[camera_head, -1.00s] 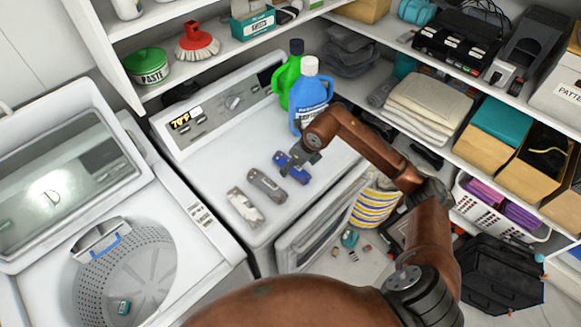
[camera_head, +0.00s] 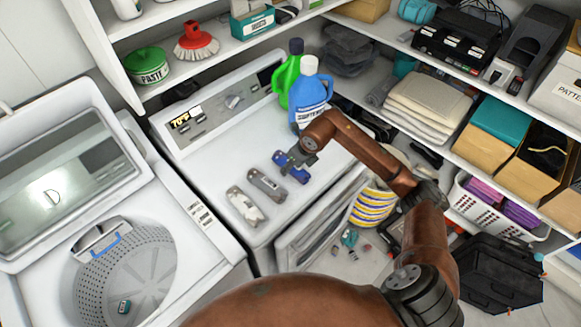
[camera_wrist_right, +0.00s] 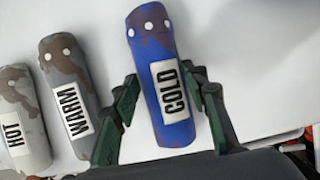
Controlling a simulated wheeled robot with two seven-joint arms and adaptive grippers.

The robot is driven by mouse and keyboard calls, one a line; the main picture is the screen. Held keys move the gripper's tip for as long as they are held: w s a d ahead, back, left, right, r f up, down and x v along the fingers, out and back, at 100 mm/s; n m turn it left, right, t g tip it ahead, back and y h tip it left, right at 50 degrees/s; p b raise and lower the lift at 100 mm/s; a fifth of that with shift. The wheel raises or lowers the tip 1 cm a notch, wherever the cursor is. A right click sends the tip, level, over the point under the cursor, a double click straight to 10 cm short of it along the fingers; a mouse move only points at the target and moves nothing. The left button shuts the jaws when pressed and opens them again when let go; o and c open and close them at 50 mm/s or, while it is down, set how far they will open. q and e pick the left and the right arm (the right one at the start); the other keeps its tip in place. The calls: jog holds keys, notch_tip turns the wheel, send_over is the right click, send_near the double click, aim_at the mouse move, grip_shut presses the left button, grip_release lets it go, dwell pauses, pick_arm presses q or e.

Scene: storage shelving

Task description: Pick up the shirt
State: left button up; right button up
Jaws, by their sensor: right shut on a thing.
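I see no piece that clearly reads as a shirt. A blue cylinder-like item labelled COLD (camera_head: 282,160) lies on the white dryer top (camera_head: 222,150); it also shows in the right wrist view (camera_wrist_right: 152,58). My right gripper (camera_head: 297,160) is low over it. In the wrist view my right gripper's fingers (camera_wrist_right: 160,76) are on both sides of the blue item and shut on it. A grey item labelled WARM (camera_wrist_right: 72,80) and a whitish item labelled HOT (camera_wrist_right: 20,115) lie to its left. My left gripper is out of view.
A blue bottle (camera_head: 310,92) and a green bottle (camera_head: 283,72) stand behind on the dryer. An open washer (camera_head: 195,265) is at left. Shelves with boxes (camera_head: 505,120) line the right. A white basket (camera_head: 490,208) is at lower right.

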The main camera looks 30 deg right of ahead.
jog(key=shift+c, duration=1.4)
